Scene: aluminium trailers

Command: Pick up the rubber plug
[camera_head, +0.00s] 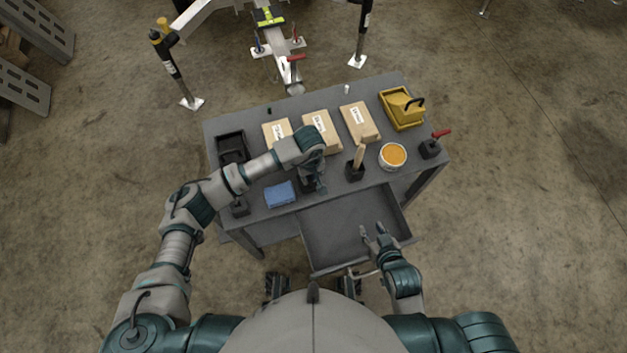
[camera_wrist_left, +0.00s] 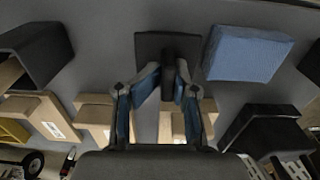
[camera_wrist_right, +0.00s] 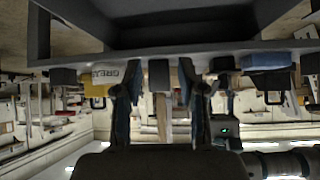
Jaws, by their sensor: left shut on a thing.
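My left gripper (camera_head: 316,187) is over the front middle of the grey table. In the left wrist view its fingers (camera_wrist_left: 168,97) are closed around a narrow dark upright piece (camera_wrist_left: 168,72), which looks to be the rubber plug. A dark square block (camera_wrist_left: 150,45) shows at its far end; I cannot tell whether the two are joined. In the head view my arm mostly hides this piece. My right gripper (camera_head: 377,238) is open and empty over the lower grey tray. It also shows open in the right wrist view (camera_wrist_right: 158,92).
On the table (camera_head: 335,190) stand a blue block (camera_head: 280,194), a black bin (camera_head: 232,146), three cardboard boxes (camera_head: 322,132), and a black block with a wooden handle (camera_head: 358,160). An orange-topped tub (camera_head: 393,155), a yellow case (camera_head: 397,118) and a red-handled piece (camera_head: 431,148) are right.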

